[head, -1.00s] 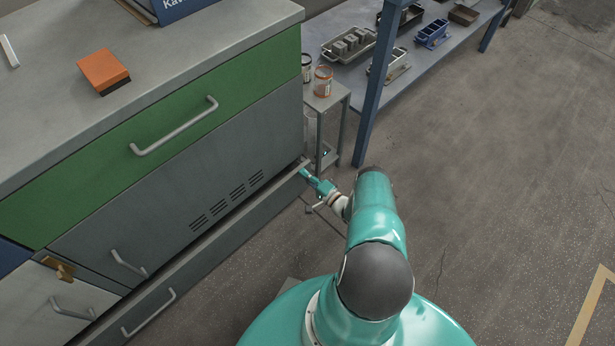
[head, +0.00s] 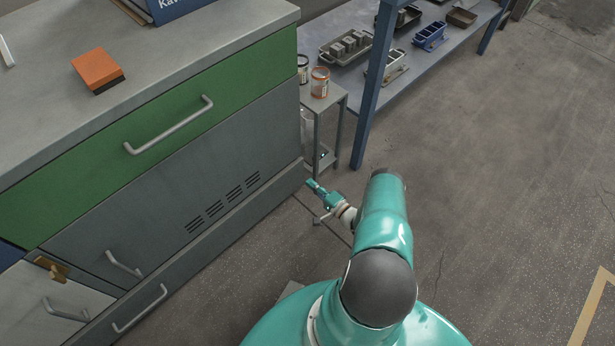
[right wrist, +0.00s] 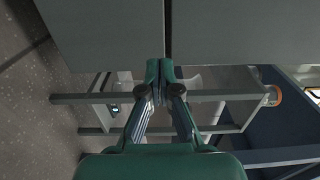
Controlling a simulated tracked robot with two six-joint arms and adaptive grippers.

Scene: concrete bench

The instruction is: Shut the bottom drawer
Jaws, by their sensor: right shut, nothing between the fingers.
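The bottom drawer (head: 225,228) is the long grey front at the foot of the cabinet, with a bar handle (head: 140,308) at its left part. My right gripper (head: 312,185) is shut and empty, just off the drawer's right end. In the right wrist view its fingertips (right wrist: 166,68) point at the grey fronts, near the seam beside the drawer (right wrist: 95,30). Contact cannot be told. My left gripper is out of view.
A green drawer (head: 150,145) is above the vented panel, and an orange block (head: 97,68) lies on the top. A small stand (head: 328,125) with cans (head: 320,82) and a blue shelf post (head: 372,95) stand behind the gripper. Floor at right is clear.

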